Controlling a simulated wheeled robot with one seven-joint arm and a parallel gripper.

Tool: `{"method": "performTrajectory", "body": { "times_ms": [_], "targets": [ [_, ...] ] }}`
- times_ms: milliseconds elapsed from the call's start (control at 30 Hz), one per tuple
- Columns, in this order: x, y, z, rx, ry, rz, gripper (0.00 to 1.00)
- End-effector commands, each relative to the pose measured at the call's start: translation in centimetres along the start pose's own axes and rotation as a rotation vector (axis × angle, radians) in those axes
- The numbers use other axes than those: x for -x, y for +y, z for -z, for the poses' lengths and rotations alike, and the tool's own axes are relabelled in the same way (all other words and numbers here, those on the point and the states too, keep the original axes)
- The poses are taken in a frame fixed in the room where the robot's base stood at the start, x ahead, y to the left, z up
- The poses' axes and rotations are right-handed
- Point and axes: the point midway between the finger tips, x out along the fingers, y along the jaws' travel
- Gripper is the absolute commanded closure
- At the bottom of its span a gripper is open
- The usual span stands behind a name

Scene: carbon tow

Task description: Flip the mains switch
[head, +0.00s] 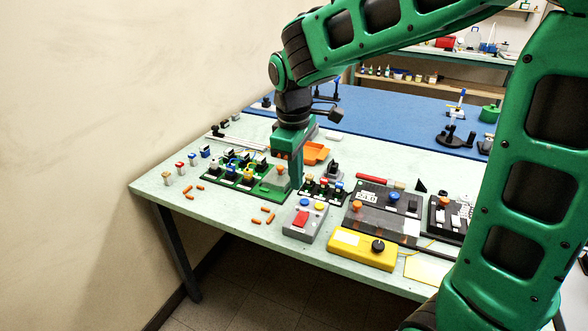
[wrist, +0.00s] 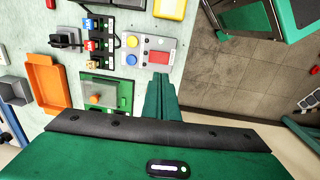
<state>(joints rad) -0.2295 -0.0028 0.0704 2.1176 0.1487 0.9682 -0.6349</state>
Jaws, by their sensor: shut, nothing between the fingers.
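A grey box (head: 314,229) with a red rocker switch (head: 301,217) stands at the table's front edge, with a blue and a yellow-orange button on its top. It looks like the mains switch, but I cannot read a label. In the wrist view the red rocker (wrist: 159,57) lies just beyond my fingertips. My gripper (head: 297,187) points down, shut and empty, behind the box in the head view. It also shows in the wrist view (wrist: 162,80). The fingertips look apart from the rocker; their height above it is hard to tell.
A green circuit board (head: 235,175) with an orange knob lies left of my gripper. An orange tray (head: 316,152) is behind it. A yellow box (head: 362,248) and black panels (head: 383,205) stand to the right. Small orange pieces (head: 268,213) lie near the front edge.

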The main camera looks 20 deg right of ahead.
Motion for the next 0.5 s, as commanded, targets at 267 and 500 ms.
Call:
{"method": "performTrajectory", "body": {
  "times_ms": [267, 500],
  "targets": [
    [2.4, -0.1, 0.0, 0.0, 0.001, -0.001, 1.0],
    [2.5, -0.1, 0.0, 0.0, 0.0, 0.0, 1.0]
  ]
}}
